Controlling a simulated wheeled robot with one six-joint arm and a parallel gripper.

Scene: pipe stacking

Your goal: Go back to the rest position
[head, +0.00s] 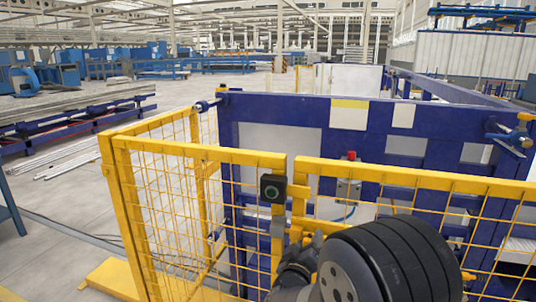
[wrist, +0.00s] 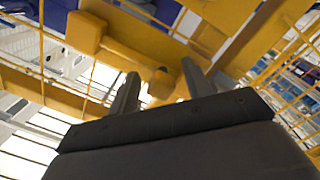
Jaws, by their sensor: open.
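My gripper (wrist: 158,84) shows in the wrist view with its two grey fingers spread apart and nothing between them. Yellow fence parts lie beyond the fingertips; I cannot tell how far off they are. In the head view my arm fills the bottom right of the picture in front of the yellow mesh fence (head: 215,153), and the fingers are not clearly visible there. No pipe is in my gripper.
A blue frame (head: 255,108) with light panels stands behind the fence. A dark round-button box (head: 272,188) is on the fence post. A rack of long pipes (head: 75,112) stands at the left. Grey floor (head: 50,215) is open at the left.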

